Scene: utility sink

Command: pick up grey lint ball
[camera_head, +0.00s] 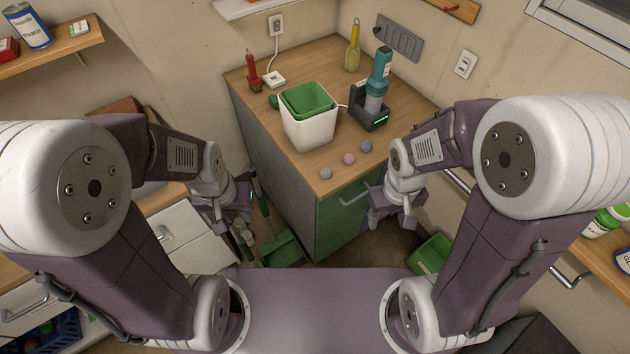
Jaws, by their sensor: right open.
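Three small lint balls lie in a slanting row near the front edge of the wooden counter (328,150). The nearest, a grey lint ball (326,173), is at the left end. A pinkish ball (348,158) is in the middle, and a blue-grey ball (365,146) is at the right end. My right gripper (388,218) is open and empty, in front of the cabinet and to the right of the balls, apart from them. My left gripper (232,222) hangs left of the cabinet, far from the balls; its fingers are too small and dark to read.
A white bin with a green liner (308,130) stands behind the balls. A teal hand vacuum in a black dock (376,95) stands behind them to the right. A red tool (252,72) and a yellow-handled brush (352,48) are farther back. A green dustpan (284,250) is below.

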